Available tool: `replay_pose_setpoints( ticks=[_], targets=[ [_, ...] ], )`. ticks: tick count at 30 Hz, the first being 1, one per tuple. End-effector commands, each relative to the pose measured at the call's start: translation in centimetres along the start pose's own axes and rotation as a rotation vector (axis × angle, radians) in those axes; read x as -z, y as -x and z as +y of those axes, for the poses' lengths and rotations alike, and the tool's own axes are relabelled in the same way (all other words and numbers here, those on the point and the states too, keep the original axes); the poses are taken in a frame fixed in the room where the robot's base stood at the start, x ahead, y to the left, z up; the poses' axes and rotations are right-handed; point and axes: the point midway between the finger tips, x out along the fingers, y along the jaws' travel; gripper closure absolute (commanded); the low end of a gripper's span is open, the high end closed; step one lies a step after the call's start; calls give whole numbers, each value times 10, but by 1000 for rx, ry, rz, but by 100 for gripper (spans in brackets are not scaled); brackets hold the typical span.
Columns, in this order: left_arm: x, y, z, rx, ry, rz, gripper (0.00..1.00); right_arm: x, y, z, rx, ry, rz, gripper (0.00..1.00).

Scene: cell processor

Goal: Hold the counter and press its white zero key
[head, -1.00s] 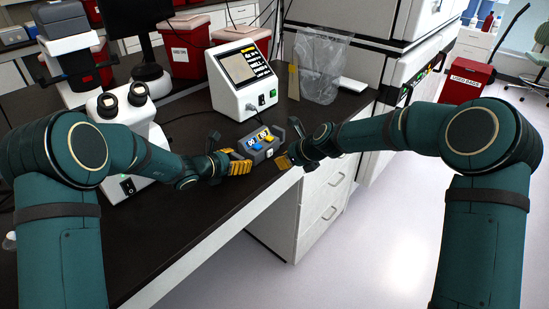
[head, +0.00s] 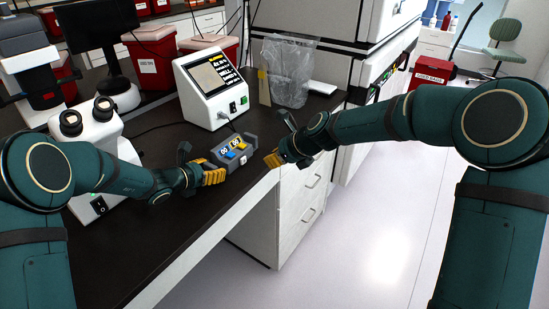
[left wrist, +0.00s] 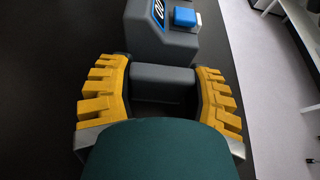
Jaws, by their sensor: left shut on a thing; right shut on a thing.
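The counter (head: 222,160) is a small grey box on the black bench near its edge, with two displays, a blue key (head: 230,155) and a yellow key. A small white key (head: 243,159) shows on its near side; it also shows beside the blue key in the left wrist view (left wrist: 198,18). My left gripper (head: 214,173) is shut on the counter's grey end piece (left wrist: 163,82), between its yellow pads in the left wrist view. My right gripper (head: 272,160) is shut just right of the counter, seemingly apart from it. I cannot make out anything in its fingers.
A white device with a screen (head: 211,90) stands behind the counter, beside a clear bag (head: 288,72). A white microscope (head: 95,130) stands at the left. White drawers (head: 300,200) are under the bench edge.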

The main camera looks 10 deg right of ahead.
Motion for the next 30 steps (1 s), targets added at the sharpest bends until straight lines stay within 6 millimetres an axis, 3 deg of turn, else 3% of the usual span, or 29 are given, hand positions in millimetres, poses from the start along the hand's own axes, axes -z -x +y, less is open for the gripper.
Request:
replay_pose_setpoints(
  ticks=[2,3,6,19,30],
  targets=[
    [0,0,0,-1,0,0,89,0,0,0,0,0,0,100],
    [0,0,0,-1,0,0,40,0,0,0,0,0,0,100],
    [0,0,0,-1,0,0,9,0,0,0,0,0,0,100],
    [-1,8,1,-2,0,-1,9,0,0,0,0,0,0,100],
    [-1,78,1,-4,1,-2,9,0,0,0,0,0,0,100]
  ],
)
